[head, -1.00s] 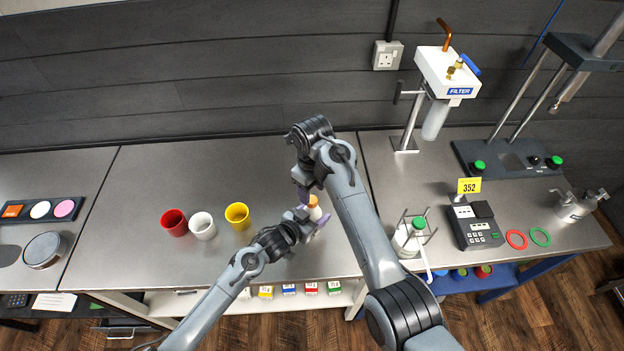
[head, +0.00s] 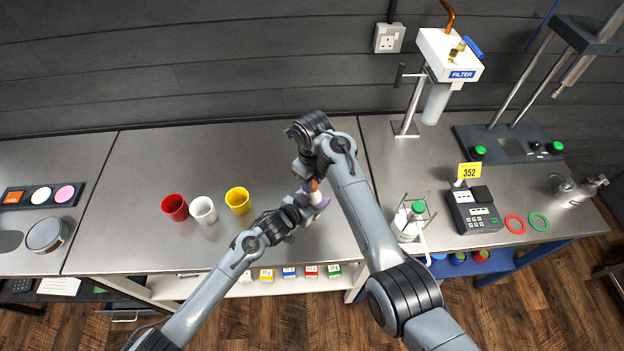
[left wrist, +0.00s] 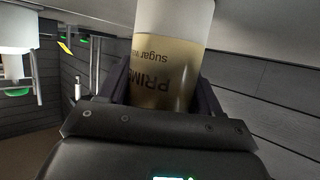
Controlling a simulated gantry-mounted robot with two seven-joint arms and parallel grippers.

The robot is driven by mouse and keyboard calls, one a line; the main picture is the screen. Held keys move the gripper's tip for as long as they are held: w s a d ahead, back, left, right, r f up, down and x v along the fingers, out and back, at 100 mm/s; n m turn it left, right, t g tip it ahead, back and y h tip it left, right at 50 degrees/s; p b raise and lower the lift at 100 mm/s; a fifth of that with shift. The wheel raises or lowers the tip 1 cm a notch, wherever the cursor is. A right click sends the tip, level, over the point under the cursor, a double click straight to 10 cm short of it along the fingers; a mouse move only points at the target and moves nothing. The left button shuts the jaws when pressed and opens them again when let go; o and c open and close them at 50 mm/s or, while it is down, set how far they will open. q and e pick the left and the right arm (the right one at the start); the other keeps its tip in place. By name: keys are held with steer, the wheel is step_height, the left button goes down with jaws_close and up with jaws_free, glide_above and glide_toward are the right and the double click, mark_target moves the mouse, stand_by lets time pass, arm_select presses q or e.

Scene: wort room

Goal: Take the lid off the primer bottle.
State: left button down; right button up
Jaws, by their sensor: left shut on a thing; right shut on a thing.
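The primer bottle (head: 317,197) is a small pale bottle with an orange lid (head: 314,185), held over the middle bench. My left gripper (head: 315,203) is shut on the bottle's body. In the left wrist view the bottle (left wrist: 166,60) sits between my fingers; its tan part bears dark print, "PRIME" and "sugar", upside down in the picture. My right gripper (head: 309,183) is shut on the orange lid from above. The lid is partly hidden by the gripper, so I cannot tell whether it is still seated on the bottle.
Red (head: 174,207), white (head: 203,210) and yellow (head: 238,200) cups stand left of my left gripper. A green-capped bottle in a wire rack (head: 411,220) stands right of my right arm. The bench (head: 150,165) behind the cups is clear.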

steer(key=n, duration=0.4)
jaws_close()
steer(key=n, duration=0.4)
steer(key=shift+n, duration=0.3)
steer(key=n, duration=0.6)
steer(key=shift+r+n, duration=0.1)
steer(key=shift+n, duration=0.3)
steer(key=n, duration=2)
steer(key=shift+n, duration=0.3)
steer(key=n, duration=0.5)
steer(key=shift+r, duration=0.1)
steer(key=n, duration=0.5)
steer(key=shift+n, duration=0.4)
steer(key=n, duration=0.7)
steer(key=shift+r, duration=0.35)
